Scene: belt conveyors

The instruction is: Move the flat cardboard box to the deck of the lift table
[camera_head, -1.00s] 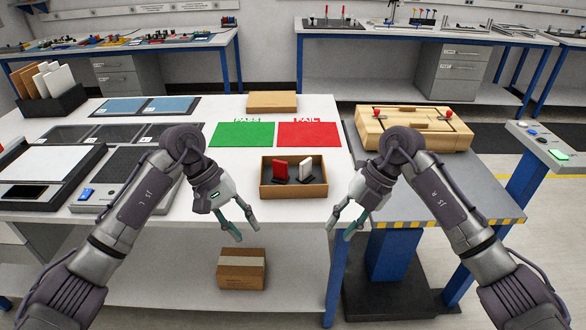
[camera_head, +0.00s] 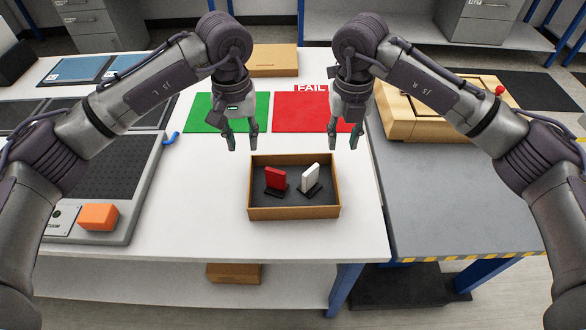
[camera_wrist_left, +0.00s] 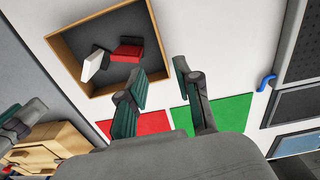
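A flat closed cardboard box (camera_head: 274,60) lies at the back of the white table, behind the green and red mats. A shallow open cardboard box (camera_head: 294,212) stands nearer, holding a red piece (camera_head: 276,179) and a white piece (camera_head: 310,178); it also shows in the left wrist view (camera_wrist_left: 78,33). The lift table's grey deck (camera_head: 450,205) adjoins the table on the right. My right gripper (camera_head: 345,141) points down, open and empty, near the red mat's right edge.
The green mat (camera_head: 203,112) and red mat (camera_head: 300,112) lie between the boxes. Another carton (camera_head: 233,273) sits below.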

